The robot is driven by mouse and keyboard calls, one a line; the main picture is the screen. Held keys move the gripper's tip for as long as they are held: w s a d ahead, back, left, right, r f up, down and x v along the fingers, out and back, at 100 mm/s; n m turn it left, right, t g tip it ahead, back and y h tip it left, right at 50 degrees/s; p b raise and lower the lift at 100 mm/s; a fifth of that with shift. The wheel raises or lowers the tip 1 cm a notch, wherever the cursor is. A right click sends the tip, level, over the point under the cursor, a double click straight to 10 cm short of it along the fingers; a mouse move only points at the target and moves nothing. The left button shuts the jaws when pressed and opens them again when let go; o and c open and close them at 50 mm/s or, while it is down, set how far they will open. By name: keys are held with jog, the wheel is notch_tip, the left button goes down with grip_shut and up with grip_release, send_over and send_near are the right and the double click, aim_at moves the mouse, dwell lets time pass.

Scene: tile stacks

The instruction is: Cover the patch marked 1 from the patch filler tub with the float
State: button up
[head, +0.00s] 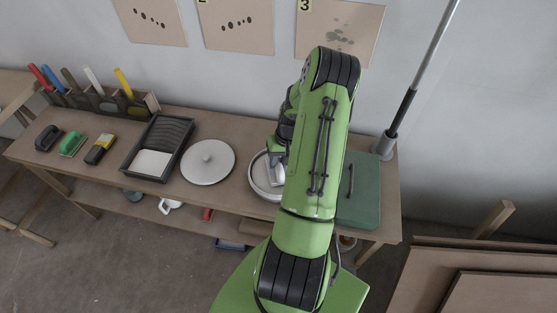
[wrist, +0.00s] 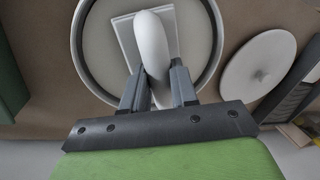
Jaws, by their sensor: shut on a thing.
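The round tub (head: 256,184) stands on the bench, partly hidden behind my arm; the wrist view shows its pale inside and grey rim (wrist: 77,45). The float has a thick white handle and a flat pale plate (wrist: 126,36), seen over the tub's inside; I cannot tell whether the plate touches the filler. My gripper (wrist: 156,82) is shut on the float's handle, one finger on each side. On the wall, panel 3 (head: 340,28) and panel 2 (head: 238,28) show dark spots. The leftmost panel (head: 152,22) also has dark spots, but its label is out of view.
A round white lid (head: 208,162) lies left of the tub. Further left are a black tray (head: 157,146), several small blocks and a rack (head: 130,103) of coloured-handled tools. A green case (head: 361,190) and a tall pole (head: 407,98) stand to the right.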

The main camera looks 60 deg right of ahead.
aim_at(278, 161)
jog(key=shift+f+b, duration=0.55)
jog(key=shift+f, duration=0.05)
dwell(1.5)
jog(key=shift+r, duration=0.1)
jog(key=shift+r+p, duration=2.45)
jog(key=shift+r, duration=1.1)
jog(key=shift+w+f, duration=0.1)
